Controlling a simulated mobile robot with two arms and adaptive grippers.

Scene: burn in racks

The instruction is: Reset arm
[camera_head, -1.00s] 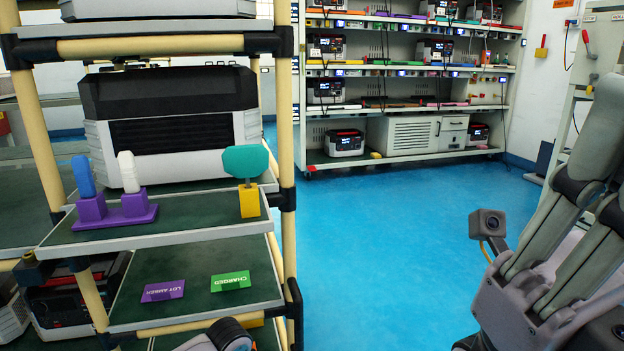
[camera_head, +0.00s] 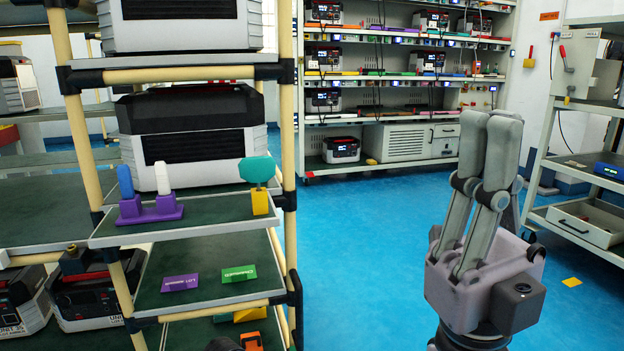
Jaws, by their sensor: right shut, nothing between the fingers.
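My right gripper (camera_head: 492,118) stands upright at the right of the head view, over the blue floor. Its grey fingers point up and are closed together, with nothing between them. It is clear of the rack and touches nothing. My left gripper does not show; only a dark rounded part, perhaps of my left arm, shows at the bottom edge.
A tan-post rack (camera_head: 284,130) at the left holds a large grey-black unit (camera_head: 195,130), a purple stand (camera_head: 150,212), a teal-topped yellow block (camera_head: 259,201), a purple card (camera_head: 180,283) and a green card (camera_head: 238,274). Shelving (camera_head: 400,165) is behind. A cart (camera_head: 580,175) stands right. Floor between is clear.

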